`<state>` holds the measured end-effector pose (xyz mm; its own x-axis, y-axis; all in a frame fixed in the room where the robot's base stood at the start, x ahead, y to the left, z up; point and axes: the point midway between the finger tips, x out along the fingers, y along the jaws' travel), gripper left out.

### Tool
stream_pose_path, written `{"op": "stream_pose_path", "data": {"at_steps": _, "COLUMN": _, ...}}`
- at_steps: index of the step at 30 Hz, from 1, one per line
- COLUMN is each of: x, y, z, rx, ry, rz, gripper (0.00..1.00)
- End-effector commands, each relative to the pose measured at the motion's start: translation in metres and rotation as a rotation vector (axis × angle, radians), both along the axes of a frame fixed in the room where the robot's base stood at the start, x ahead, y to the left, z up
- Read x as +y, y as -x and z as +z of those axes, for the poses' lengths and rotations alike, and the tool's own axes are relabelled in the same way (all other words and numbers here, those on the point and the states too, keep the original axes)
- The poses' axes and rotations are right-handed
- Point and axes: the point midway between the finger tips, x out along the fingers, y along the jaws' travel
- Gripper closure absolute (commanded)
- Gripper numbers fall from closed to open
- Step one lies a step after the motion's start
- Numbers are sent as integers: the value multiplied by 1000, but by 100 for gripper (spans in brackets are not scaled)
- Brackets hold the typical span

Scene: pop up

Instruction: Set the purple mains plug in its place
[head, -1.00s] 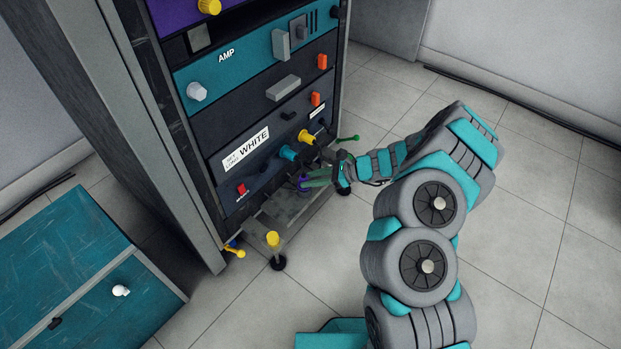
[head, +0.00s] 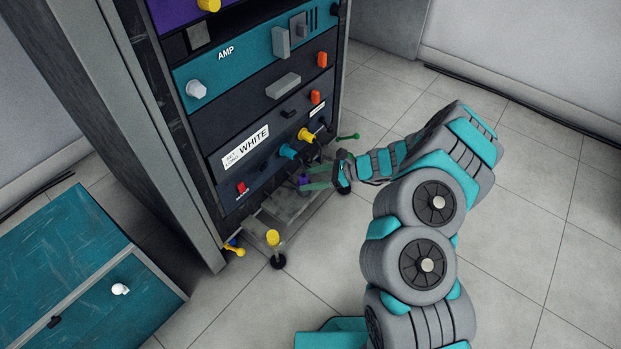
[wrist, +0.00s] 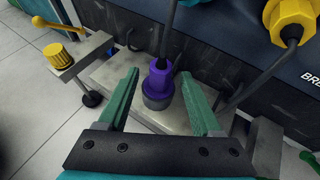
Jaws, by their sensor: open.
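The purple mains plug (wrist: 157,80) stands upright at a dark grey round piece (wrist: 157,102) on the metal ledge low on the rack. A dark cord rises from its top. I cannot tell how deep it sits there. My gripper (wrist: 160,75) is open, with one green finger on each side of the plug and a gap visible on both sides. In the head view the plug (head: 304,180) is small and partly hidden by my gripper (head: 312,178).
Blue (head: 288,151) and yellow (head: 306,135) plugs with cords are on the rack's lower panel, above my gripper. A yellow knob (head: 272,237) stands at the near end of the ledge (head: 285,205). A teal cabinet (head: 70,250) stands at left.

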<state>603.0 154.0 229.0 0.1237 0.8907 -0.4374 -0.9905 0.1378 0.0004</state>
Motion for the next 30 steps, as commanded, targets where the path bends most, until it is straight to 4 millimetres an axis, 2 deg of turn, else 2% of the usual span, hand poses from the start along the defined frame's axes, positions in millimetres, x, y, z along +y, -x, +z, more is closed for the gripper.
{"op": "stream_pose_path", "data": {"at_steps": 5, "x": -8, "y": 0, "z": 4, "rx": -1, "ry": -1, "rz": -3, "gripper": 34}}
{"op": "stream_pose_path", "data": {"at_steps": 18, "x": -64, "y": 8, "z": 31, "rx": -1, "ry": 2, "rz": -3, "gripper": 34}}
{"op": "stream_pose_path", "data": {"at_steps": 30, "x": -70, "y": 10, "z": 34, "rx": 0, "ry": 0, "rz": 0, "gripper": 34}}
